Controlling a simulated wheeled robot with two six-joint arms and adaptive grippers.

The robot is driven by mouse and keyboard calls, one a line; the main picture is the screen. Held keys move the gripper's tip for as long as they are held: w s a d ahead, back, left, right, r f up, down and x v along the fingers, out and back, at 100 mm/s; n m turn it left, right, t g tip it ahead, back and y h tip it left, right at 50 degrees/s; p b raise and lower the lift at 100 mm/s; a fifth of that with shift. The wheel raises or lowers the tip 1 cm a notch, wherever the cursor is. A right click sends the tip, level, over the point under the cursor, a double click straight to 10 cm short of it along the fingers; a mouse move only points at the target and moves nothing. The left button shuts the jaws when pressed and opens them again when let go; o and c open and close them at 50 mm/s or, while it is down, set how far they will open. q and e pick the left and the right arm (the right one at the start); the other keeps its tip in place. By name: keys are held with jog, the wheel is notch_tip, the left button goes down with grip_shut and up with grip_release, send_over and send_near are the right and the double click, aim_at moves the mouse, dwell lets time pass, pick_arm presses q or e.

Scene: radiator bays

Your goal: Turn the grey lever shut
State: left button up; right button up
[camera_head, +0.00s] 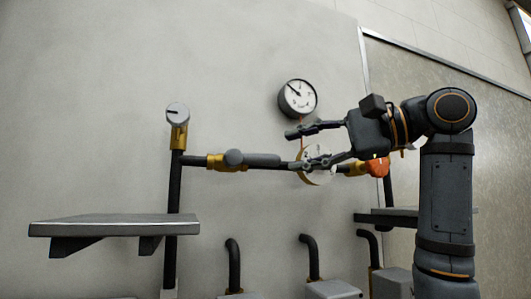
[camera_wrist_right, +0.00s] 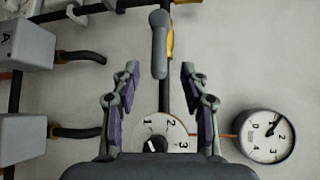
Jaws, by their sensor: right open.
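The grey lever (camera_head: 255,160) sits on a brass valve (camera_head: 215,161) in the dark horizontal pipe, and its handle lies along the pipe, pointing right. It also shows in the right wrist view (camera_wrist_right: 159,45), lined up with the pipe, beyond and between the fingertips. My right gripper (camera_head: 300,149) is open and empty, to the right of the handle's end. In the wrist view its two fingers (camera_wrist_right: 159,75) stand either side of the pipe line, with a visible gap to the lever. My left gripper is not in view.
A white numbered dial (camera_wrist_right: 175,125) lies behind my right gripper. A round gauge (camera_head: 297,98) hangs above. An orange knob (camera_head: 377,167) is at right, a white-capped valve (camera_head: 178,112) at left. A grey shelf (camera_head: 115,226) juts out lower left; grey boxes (camera_wrist_right: 22,45) with black hoses sit below.

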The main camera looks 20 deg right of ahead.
aim_at(273, 158)
jog(key=x, duration=0.1)
jog(key=p+x, duration=0.1)
jog(key=x, duration=0.3)
jog(key=shift+w+d+r, duration=0.1)
jog(key=shift+w+d, duration=0.1)
jog(key=shift+w, duration=0.2)
jog(key=p+x, duration=0.1)
jog(key=x, duration=0.2)
jog(key=shift+w, duration=0.25)
jog(key=shift+s, duration=0.35)
jog(key=shift+w, duration=0.1)
jog(key=shift+c, duration=0.8)
jog(key=shift+w+f, duration=0.15)
jog(key=shift+f, duration=0.1)
jog(key=c, duration=0.5)
grip_shut()
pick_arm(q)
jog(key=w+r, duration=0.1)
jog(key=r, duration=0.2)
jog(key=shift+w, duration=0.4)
